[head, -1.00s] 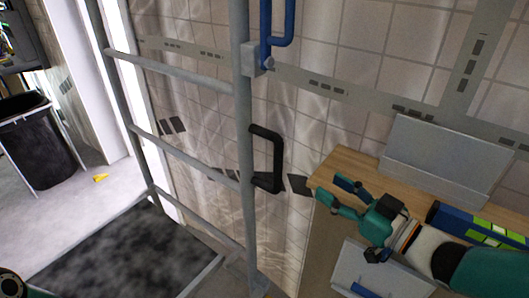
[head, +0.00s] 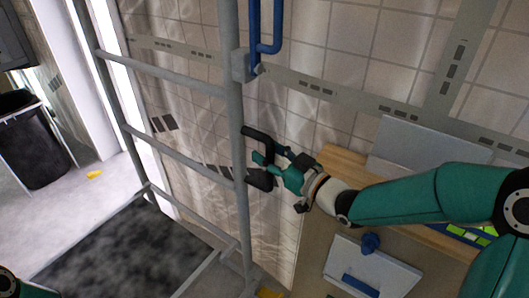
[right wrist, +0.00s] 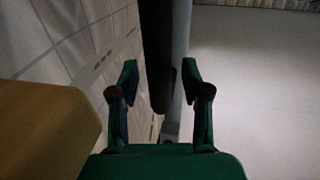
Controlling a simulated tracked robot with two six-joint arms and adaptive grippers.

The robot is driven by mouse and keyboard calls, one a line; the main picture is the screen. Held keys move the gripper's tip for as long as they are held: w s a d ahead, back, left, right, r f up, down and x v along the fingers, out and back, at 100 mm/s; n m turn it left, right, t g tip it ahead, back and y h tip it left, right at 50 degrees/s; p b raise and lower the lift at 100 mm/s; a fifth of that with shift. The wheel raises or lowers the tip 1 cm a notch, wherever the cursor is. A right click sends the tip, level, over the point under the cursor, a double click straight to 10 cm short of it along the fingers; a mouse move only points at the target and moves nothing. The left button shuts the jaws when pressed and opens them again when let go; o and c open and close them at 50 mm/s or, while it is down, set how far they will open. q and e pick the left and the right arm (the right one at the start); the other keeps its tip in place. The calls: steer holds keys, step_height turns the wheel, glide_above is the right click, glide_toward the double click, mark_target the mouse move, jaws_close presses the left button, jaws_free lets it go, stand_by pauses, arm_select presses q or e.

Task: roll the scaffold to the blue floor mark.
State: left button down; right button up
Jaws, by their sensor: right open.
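The scaffold (head: 229,120) is a grey tube frame with rungs, standing left of centre in the head view. A black handle (head: 258,138) is fixed to its near right post. My right gripper (head: 262,166) is open at this handle. In the right wrist view the open fingers (right wrist: 160,82) stand on either side of the dark handle bar (right wrist: 157,50), with the grey post behind it. The blue floor mark is not recognisable in these views. A dark green piece at the bottom left corner may be my left arm; no left gripper shows.
A wooden bench top (head: 345,162) with a grey panel (head: 420,150) stands at the right. A lower white panel (head: 370,268) has a blue handle. A black bin (head: 35,140) stands far left. A dark speckled surface (head: 125,250) lies at the scaffold's foot.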

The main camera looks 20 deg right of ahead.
steer(key=shift+c, duration=0.3)
jaws_close()
